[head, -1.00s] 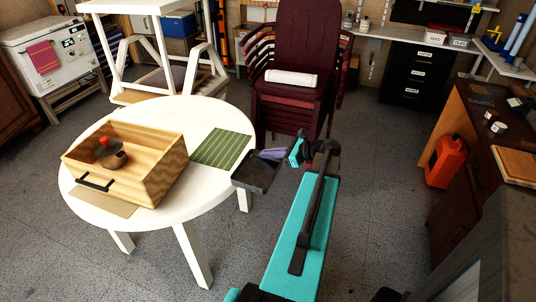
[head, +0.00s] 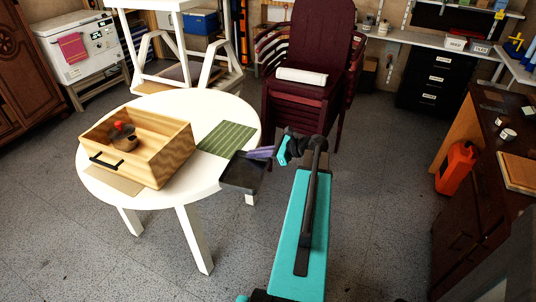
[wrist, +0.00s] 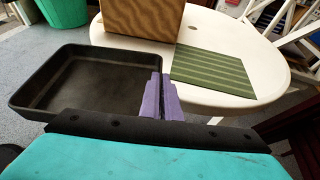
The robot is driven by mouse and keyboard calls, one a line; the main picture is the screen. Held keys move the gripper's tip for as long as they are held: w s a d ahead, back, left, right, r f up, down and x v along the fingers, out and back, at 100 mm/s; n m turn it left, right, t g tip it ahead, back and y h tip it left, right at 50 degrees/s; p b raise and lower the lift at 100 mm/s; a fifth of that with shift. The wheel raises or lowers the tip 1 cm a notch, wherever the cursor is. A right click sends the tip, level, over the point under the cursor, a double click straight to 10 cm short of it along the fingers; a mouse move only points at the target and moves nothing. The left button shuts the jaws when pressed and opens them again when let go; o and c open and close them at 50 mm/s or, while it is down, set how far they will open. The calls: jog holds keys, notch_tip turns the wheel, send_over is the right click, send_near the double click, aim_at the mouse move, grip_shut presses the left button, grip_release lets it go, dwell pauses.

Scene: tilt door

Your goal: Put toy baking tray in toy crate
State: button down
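The toy baking tray (head: 243,172) is black, shallow and rectangular. My gripper (head: 262,152) has purple fingers, which are closed at the tray's right side in the wrist view (wrist: 155,97), and the tray is held up in the air. In the head view the tray overlaps the right edge of the round white table. The toy crate (head: 165,160) is an open wooden box with a black handle, standing on the left part of the table. In the wrist view, part of its wooden wall (wrist: 140,17) shows beyond the tray.
A small brown pot with a red knob (head: 123,138) is inside the crate. A green striped mat (head: 227,138) lies on the white table (head: 190,192) right of the crate. Stacked maroon chairs (head: 300,100) stand behind.

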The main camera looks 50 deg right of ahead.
jog(key=w+a+r+n+g+y, duration=0.1)
jog(key=w+a, duration=0.4)
jog(key=a, duration=1)
jog(key=w+a+r+n+g+y, duration=0.2)
jog(key=w+a+r+n+y, duration=0.1)
jog(key=a, duration=1.2)
jog(key=w+a+r+n+g+y, duration=0.1)
jog(key=w+a, duration=0.6)
jog(key=a, duration=0.8)
notch_tip(320, 180, up, 2)
jog(key=shift+a+r+n+y, duration=0.25)
jog(key=shift+n+y, duration=0.25)
jog(key=shift+n, duration=0.2)
jog(key=shift+f, duration=0.1)
